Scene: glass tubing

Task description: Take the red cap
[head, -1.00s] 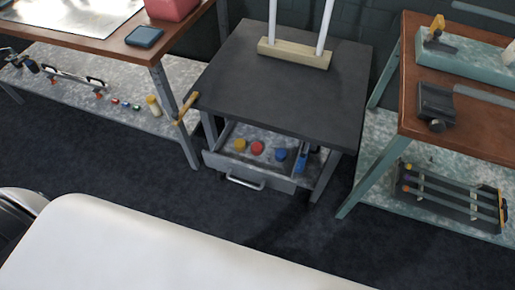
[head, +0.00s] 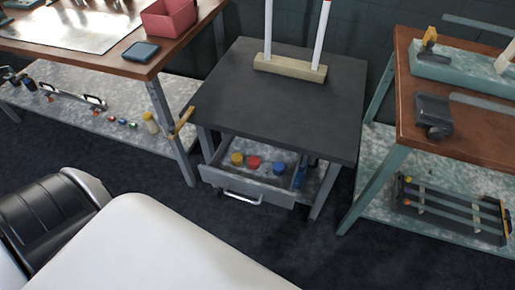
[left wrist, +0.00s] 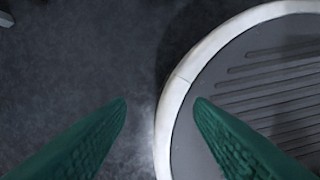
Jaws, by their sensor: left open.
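The red cap (head: 254,162) lies in the open drawer (head: 247,184) under the dark middle table, between a yellow cap (head: 237,158) and a blue cap (head: 278,168). In the left wrist view my left gripper (left wrist: 160,100) shows two green fingers, apart and with nothing between them. Dark floor and a part of my own body lie beyond them. No cap shows in that view. Neither gripper is in the head view.
The dark table (head: 270,108) carries a wooden block (head: 290,69) with two upright white tubes. A wooden-topped bench (head: 105,58) stands left, another (head: 470,110) right. Dark floor (head: 285,235) is clear in front of the drawer.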

